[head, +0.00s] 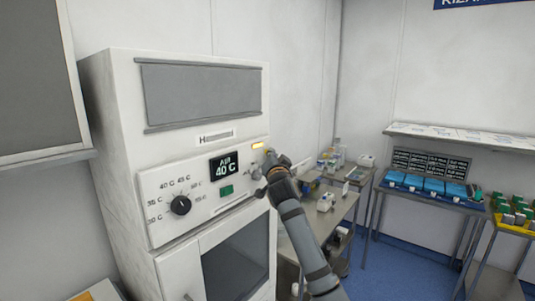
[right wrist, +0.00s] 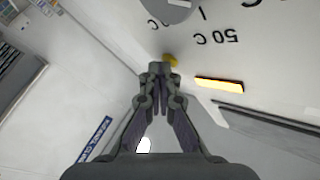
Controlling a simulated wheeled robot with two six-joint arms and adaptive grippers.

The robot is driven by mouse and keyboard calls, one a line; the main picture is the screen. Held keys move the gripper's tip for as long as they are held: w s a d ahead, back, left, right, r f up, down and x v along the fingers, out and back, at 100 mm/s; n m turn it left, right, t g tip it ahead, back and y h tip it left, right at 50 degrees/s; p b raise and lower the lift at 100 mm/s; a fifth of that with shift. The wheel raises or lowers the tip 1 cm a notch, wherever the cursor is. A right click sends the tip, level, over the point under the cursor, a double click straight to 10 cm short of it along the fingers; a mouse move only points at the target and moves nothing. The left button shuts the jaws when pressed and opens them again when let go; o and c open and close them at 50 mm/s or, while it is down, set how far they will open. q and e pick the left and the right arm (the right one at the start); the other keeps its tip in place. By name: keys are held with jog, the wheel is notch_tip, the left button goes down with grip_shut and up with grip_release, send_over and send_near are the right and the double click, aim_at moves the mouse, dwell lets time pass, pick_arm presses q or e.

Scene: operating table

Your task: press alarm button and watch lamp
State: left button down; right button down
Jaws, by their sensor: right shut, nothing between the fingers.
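A white warming cabinet (head: 120,130) carries a control panel (head: 160,222) on its front. The lamp (head: 257,146) at the panel's upper right is a bright yellow-orange bar; it also shows in the right wrist view (right wrist: 220,84). A small round yellow button (right wrist: 170,59) is on the panel in the right wrist view, partly hidden by my fingertips. My right gripper (head: 262,174) is shut and empty at the panel's right end, below the lamp. Its fingertips (right wrist: 159,68) overlap the button in the picture; I cannot tell whether they touch it. My left gripper is not in view.
The panel holds a black dial (head: 180,205), a display (head: 224,166) reading "AIR 40 C" and a green switch (head: 226,191). Steel tables with supplies stand to the right, one with blue boxes (head: 434,186). Blue floor (head: 400,262) is clear between them.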

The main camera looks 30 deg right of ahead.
jog(key=shift+s+d+f, duration=0.1)
jog(key=shift+s, duration=0.05)
jog(key=shift+s+d, duration=0.2)
jog(key=shift+s, duration=0.35)
jog(key=shift+s+b, duration=0.1)
jog(key=shift+b, duration=0.25)
jog(key=s, duration=0.1)
jog(key=s+d+b, duration=0.1)
jog(key=s, duration=0.1)
jog(key=s+d+b, duration=0.1)
jog(key=shift+s, duration=0.2)
dwell(0.3)
